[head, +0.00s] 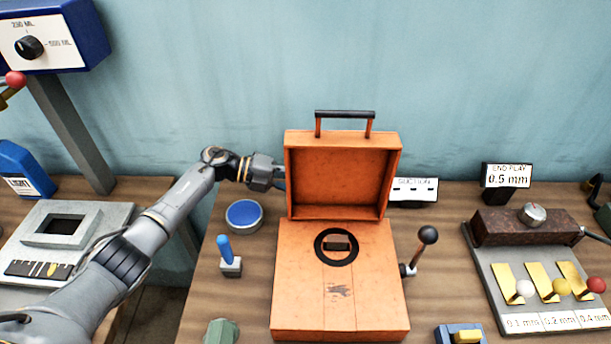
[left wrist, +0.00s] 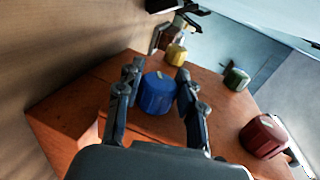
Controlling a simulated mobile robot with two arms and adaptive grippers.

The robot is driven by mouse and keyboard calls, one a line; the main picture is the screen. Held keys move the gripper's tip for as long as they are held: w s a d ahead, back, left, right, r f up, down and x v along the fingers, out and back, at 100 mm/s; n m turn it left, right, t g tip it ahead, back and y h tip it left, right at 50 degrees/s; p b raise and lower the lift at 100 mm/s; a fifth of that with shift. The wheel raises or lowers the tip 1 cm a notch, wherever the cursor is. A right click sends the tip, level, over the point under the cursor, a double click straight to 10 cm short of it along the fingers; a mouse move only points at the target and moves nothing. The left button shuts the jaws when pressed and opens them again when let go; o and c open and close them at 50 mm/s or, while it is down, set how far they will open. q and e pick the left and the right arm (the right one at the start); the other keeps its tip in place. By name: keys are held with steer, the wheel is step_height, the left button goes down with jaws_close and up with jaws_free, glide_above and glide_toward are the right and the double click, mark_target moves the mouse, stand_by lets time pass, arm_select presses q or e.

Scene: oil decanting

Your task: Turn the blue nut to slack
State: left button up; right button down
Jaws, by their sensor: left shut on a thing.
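The blue nut (left wrist: 158,93) shows in the left wrist view as a round blue knob with a pale mark on top, on an orange-brown surface. My left gripper (left wrist: 158,76) has one finger on each side of it and is shut on it. In the head view my left gripper (head: 279,174) reaches to the left edge of the raised lid of the orange box (head: 340,290). There the fingertips are largely hidden, and I cannot make out the nut clearly. My right gripper is not in view.
In the left wrist view a yellow knob (left wrist: 176,54), a green knob (left wrist: 236,79) and a dark red knob (left wrist: 263,136) stand around the nut. In the head view a blue-topped round tin (head: 244,215), a blue lever (head: 225,252) and a black-knobbed crank (head: 424,244) flank the box.

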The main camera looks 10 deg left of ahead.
arm_select(q)
steer(key=shift+r+y+p, duration=0.15)
steer(key=shift+y+p, duration=0.95)
steer(key=shift+g+y, duration=0.3)
steer(key=shift+y, duration=0.1)
steer(key=shift+f, duration=0.2)
steer(key=o, duration=1.2)
steer(key=v, duration=1.2)
